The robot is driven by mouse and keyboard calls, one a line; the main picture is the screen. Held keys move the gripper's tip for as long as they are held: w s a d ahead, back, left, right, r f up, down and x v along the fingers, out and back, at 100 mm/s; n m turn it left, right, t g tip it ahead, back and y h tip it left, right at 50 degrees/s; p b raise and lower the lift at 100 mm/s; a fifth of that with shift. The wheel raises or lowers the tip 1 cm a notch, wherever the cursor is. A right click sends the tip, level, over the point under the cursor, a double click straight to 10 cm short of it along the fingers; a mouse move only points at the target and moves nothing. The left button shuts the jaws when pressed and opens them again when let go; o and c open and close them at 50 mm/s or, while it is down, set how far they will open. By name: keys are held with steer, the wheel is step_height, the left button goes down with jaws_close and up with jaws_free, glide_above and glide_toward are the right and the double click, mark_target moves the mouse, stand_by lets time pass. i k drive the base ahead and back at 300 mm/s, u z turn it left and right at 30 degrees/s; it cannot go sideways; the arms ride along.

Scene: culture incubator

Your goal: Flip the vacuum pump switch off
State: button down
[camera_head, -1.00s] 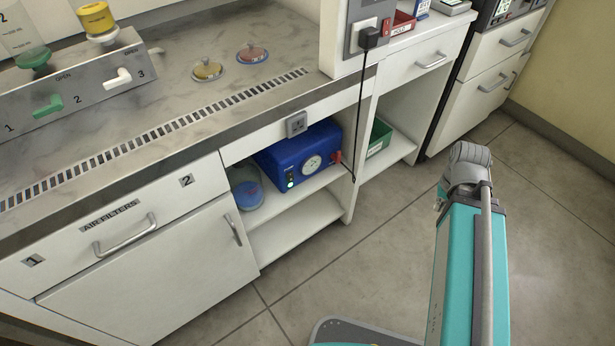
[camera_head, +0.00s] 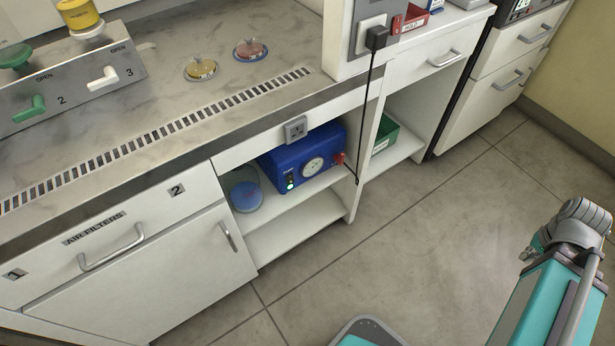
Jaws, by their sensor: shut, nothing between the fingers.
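The blue vacuum pump (camera_head: 280,166) sits on the upper shelf of the open bay under the bench. Its front has a round dial gauge (camera_head: 313,166) and a small dark switch panel (camera_head: 289,178) with a lit green light at its left. The switch is too small to tell its exact position. A red fitting (camera_head: 338,158) is on the pump's right side. My gripper is not in view. Only a teal and grey part of my arm shows at the lower right, well apart from the pump.
A blue-topped round container (camera_head: 246,196) stands left of the pump. A black cord (camera_head: 368,110) hangs from the wall socket in front of the bay's right side. A green box (camera_head: 384,134) sits on the shelf to the right. The floor (camera_head: 410,250) before the bay is clear.

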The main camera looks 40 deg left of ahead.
mark_target(290, 179)
steer(key=z, duration=0.3)
steer(key=k, duration=0.85)
steer(key=u, duration=2.2)
